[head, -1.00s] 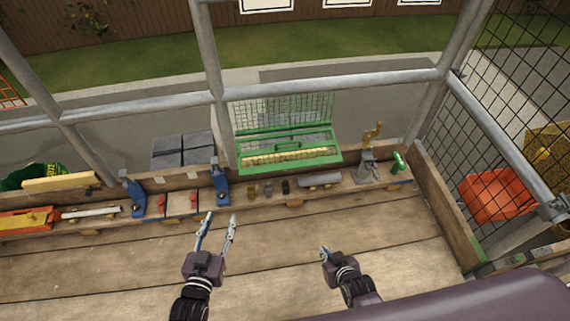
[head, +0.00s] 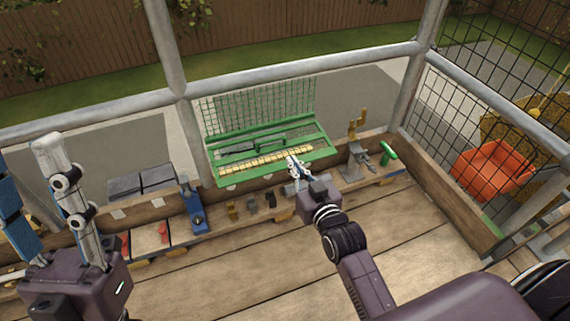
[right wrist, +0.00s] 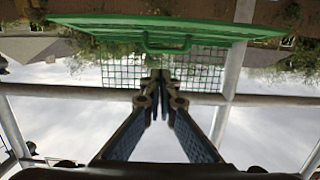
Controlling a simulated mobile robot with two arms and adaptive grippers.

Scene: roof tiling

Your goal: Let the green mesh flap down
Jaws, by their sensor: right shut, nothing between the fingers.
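The green mesh flap (head: 262,104) stands raised along the back of a green box (head: 318,153), which sits beyond the wooden rail. In the right wrist view the mesh (right wrist: 205,72) shows behind my fingertips, below a green edge with a handle. My right gripper (head: 295,163) is shut and empty at the box's front right, below the flap; contact cannot be told. It also shows in the right wrist view (right wrist: 160,80), with its fingertips together. My left gripper (head: 25,158) is open and empty at the lower left, away from the flap.
A row of yellow pieces (head: 265,161) lies in the box. A blue clamp (head: 194,210) and several small fittings line the shelf, with a grey tool stand (head: 353,165) to the right. The plank deck (head: 400,240) is clear.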

